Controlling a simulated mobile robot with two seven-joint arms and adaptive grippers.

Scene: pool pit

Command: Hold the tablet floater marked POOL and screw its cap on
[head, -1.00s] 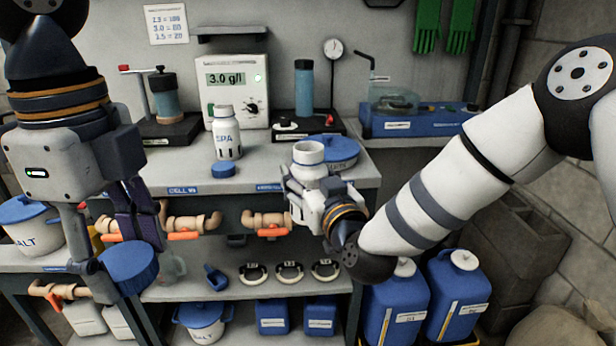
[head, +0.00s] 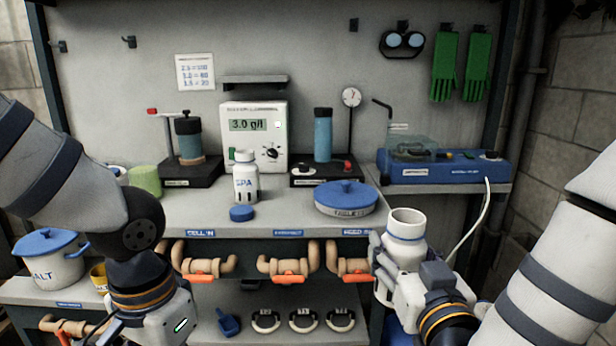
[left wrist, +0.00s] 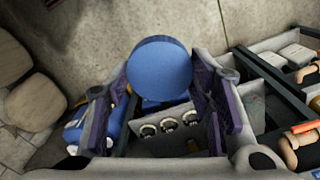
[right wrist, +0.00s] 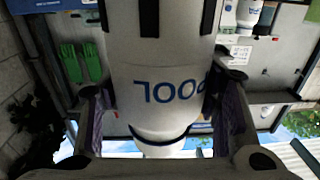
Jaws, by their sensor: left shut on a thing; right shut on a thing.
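The white tablet floater (head: 406,222) is upright with its open mouth up, in front of the bench's right end. My right gripper (head: 402,262) is shut on its body. In the right wrist view the floater (right wrist: 160,75) shows the upside-down letters POOL between the fingers. A round blue cap (left wrist: 160,68) is between the fingers of my left gripper (left wrist: 162,92), which is shut on it. In the head view only the left wrist housing shows low at left; its fingers and the cap are below the picture. Cap and floater are apart.
A white SPA bottle (head: 246,180) stands on the bench (head: 290,217), with another blue cap (head: 241,214) before it. A blue-lidded tub (head: 346,200) is at the bench's right. Pipes with orange valves (head: 283,268) hang below the front edge. A blue device (head: 440,168) stands behind the floater.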

